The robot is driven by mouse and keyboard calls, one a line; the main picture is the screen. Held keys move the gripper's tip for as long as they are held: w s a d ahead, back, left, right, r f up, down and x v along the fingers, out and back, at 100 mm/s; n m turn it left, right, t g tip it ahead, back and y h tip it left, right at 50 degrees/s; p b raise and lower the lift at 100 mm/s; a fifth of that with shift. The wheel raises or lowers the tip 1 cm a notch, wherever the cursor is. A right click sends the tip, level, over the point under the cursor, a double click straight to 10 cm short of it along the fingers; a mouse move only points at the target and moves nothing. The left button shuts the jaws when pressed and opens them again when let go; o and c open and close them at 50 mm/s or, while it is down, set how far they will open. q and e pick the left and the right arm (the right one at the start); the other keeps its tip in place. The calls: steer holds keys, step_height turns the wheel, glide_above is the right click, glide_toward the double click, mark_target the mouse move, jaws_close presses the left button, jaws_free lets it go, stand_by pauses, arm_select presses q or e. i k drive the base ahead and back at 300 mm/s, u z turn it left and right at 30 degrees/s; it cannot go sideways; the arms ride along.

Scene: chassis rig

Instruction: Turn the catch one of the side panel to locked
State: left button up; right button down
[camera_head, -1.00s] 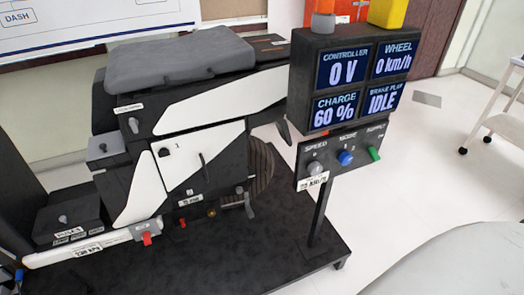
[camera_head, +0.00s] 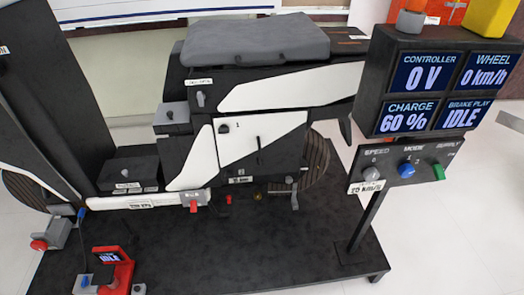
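The side panel (camera_head: 280,130) is a white and black plate on the scooter's body, in the middle of the head view. Catch one (camera_head: 224,128) is a small dark knob at the panel's upper left corner, beside the number 1. Its exact angle is too small to tell. A second small catch (camera_head: 241,171) sits near the panel's lower edge, beside the number 2. A thin dark upright handle (camera_head: 259,150) is on the panel's middle. The panel appears seated in the body. Neither of my grippers is in view.
A display box (camera_head: 429,82) and a switch box (camera_head: 410,165) stand on a post at the right. A grey seat (camera_head: 255,42) is above the panel. The dark platform (camera_head: 280,250) is largely clear in front of the panel.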

mark_target(224, 129)
steer(key=z, duration=0.1)
steer(key=k, duration=1)
steer(key=u, duration=1.25)
steer(key=i, duration=0.9)
steer(key=z, duration=0.4)
steer(key=i, duration=0.95)
steer(key=z, duration=0.9)
